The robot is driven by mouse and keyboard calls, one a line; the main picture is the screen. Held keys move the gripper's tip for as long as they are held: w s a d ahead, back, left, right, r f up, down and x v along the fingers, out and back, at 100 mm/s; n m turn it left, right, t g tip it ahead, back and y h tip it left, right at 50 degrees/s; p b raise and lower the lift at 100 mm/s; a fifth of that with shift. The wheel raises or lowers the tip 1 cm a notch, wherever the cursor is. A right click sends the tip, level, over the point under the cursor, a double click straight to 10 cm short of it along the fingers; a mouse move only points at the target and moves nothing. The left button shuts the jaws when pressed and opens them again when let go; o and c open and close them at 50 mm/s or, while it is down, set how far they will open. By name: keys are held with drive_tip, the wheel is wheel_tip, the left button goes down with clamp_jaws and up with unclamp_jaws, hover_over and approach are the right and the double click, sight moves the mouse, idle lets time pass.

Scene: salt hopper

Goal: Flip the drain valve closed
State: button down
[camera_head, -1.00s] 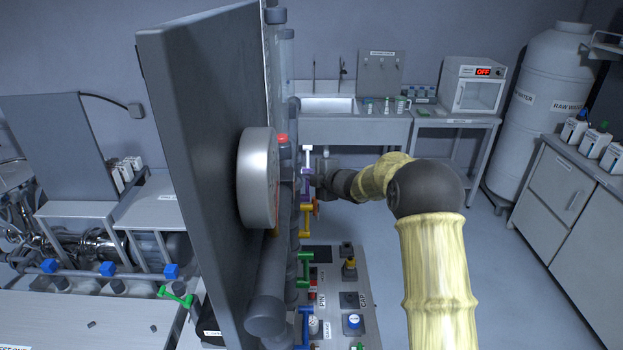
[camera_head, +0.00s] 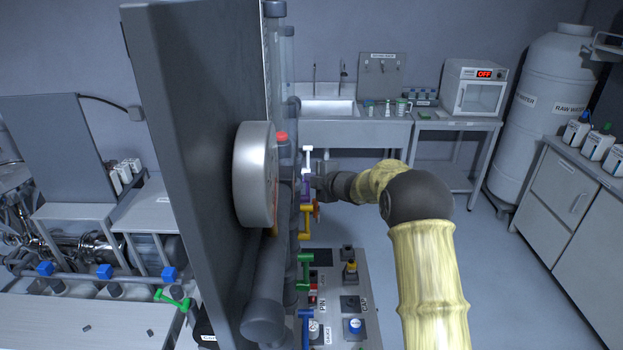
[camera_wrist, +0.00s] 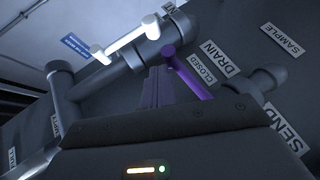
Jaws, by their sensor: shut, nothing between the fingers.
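The purple valve handle (camera_wrist: 188,76) lies beside the DRAIN label (camera_wrist: 218,43) and a small CLOSED tag (camera_wrist: 203,70) in the wrist view. It slants from a pivot on the grey pipe down to the right, and its lower end is hidden by my gripper's body. In the head view the purple handle (camera_head: 305,190) shows edge-on at the panel's right side. My gripper (camera_wrist: 157,75) is shut and empty, its fingertips just left of the purple handle; I cannot tell whether they touch. In the head view my gripper (camera_head: 316,182) is partly hidden at the panel.
A white handle (camera_wrist: 125,42) sits left of my fingers. A yellow handle (camera_head: 305,222) and green handle (camera_head: 303,272) lie below the purple one. The upright panel (camera_head: 185,150) and round gauge (camera_head: 254,175) stand left. Floor at right is clear.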

idle(0.4)
drive_tip(key=d+r+p, duration=0.5)
drive_tip(key=r+p, duration=0.2)
drive_tip(key=r, duration=0.1)
drive_tip(key=shift+s+d+p, duration=0.25)
drive_tip(key=shift+d+p, duration=0.1)
drive_tip(key=shift+p, duration=0.05)
drive_tip(key=shift+r, duration=0.1)
drive_tip(key=s+d+f+m+g+h+b, duration=0.1)
drive_tip(key=s+d+f+m+h+b, duration=0.3)
drive_tip(key=s+d+m, duration=0.4)
drive_tip(key=s+d+f+m+g+h+b, duration=0.1)
drive_tip(key=s+d+f+m+h+b, duration=0.4)
drive_tip(key=s, duration=0.6)
drive_tip(key=s+f+m+g+b, duration=0.1)
drive_tip(key=s+f+m+g, duration=0.2)
drive_tip(key=s, duration=0.9)
drive_tip(key=s+f+m+g+b, duration=0.1)
drive_tip(key=s+f+m+g, duration=0.2)
drive_tip(key=s, duration=1)
wheel_tip(320, 180, down, 3)
drive_tip(key=m, duration=0.4)
drive_tip(key=shift+d+b, duration=0.3)
drive_tip(key=shift+b, duration=0.05)
